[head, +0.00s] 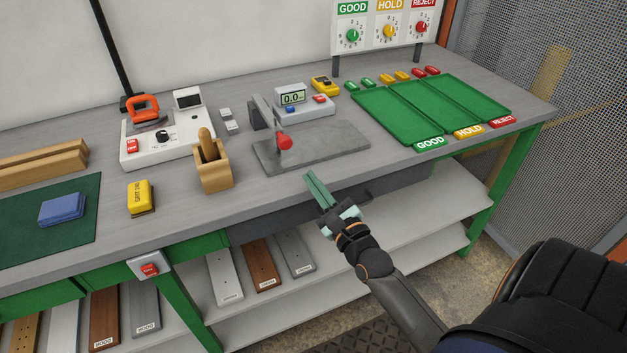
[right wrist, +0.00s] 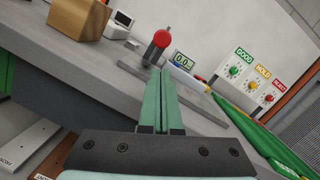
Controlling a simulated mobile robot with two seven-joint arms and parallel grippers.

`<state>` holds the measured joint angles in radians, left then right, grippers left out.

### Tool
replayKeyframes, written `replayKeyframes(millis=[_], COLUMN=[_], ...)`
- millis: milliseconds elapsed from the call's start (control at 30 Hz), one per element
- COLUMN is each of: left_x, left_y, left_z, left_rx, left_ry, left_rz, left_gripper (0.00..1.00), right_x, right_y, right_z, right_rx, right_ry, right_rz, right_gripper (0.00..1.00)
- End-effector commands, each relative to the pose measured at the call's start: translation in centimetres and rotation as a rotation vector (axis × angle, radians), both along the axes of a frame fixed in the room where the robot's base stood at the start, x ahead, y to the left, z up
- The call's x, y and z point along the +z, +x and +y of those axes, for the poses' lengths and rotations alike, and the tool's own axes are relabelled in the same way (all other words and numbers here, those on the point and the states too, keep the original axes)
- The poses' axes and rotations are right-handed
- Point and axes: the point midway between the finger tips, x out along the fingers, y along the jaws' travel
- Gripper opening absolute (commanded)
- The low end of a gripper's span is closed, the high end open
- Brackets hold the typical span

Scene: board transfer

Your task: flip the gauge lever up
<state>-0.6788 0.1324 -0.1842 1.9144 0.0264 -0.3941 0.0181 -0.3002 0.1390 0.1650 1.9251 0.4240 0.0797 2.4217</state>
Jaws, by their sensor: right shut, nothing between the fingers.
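The gauge (head: 304,102) stands on the bench with a small display that reads about 0.0. Its lever (head: 270,118) is a grey arm with a red knob (head: 284,141) at its lower end, over a grey metal plate (head: 335,143). The lever slopes down toward the bench front. My right gripper (head: 314,179) is shut and empty, just in front of the plate at the bench edge, apart from the knob. In the right wrist view the red knob (right wrist: 160,40) shows just beyond the fingertips (right wrist: 161,72). My left gripper is not in view.
A wooden box with a handled tool (head: 213,172) stands left of the plate. A white device with an orange handle (head: 165,135) is behind it. Green trays (head: 395,125) marked GOOD, HOLD and REJECT lie to the right. A shelf below holds several boards.

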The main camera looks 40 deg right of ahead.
Motion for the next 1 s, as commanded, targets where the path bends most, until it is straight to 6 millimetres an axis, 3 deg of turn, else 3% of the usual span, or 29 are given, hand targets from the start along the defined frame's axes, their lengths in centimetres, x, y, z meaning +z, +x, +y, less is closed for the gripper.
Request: replayKeyframes(millis=[200,400,600,1000], left_x=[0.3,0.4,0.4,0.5], left_y=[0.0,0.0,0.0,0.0], left_z=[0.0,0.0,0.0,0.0], left_rx=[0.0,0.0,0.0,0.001], left_ry=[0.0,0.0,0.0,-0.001], left_rz=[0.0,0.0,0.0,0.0], left_gripper=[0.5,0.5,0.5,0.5], right_x=[0.7,1.0,1.1,1.2], right_y=[3.8,6.3,7.3,7.4], right_z=[-0.5,-0.8,-0.9,-0.9], right_rx=[0.0,0.0,0.001,0.001], right_ry=[-0.001,-0.002,-0.002,-0.001], right_rz=[-0.003,-0.001,0.001,0.001], right_gripper=[0.0,0.0,0.0,0.0])
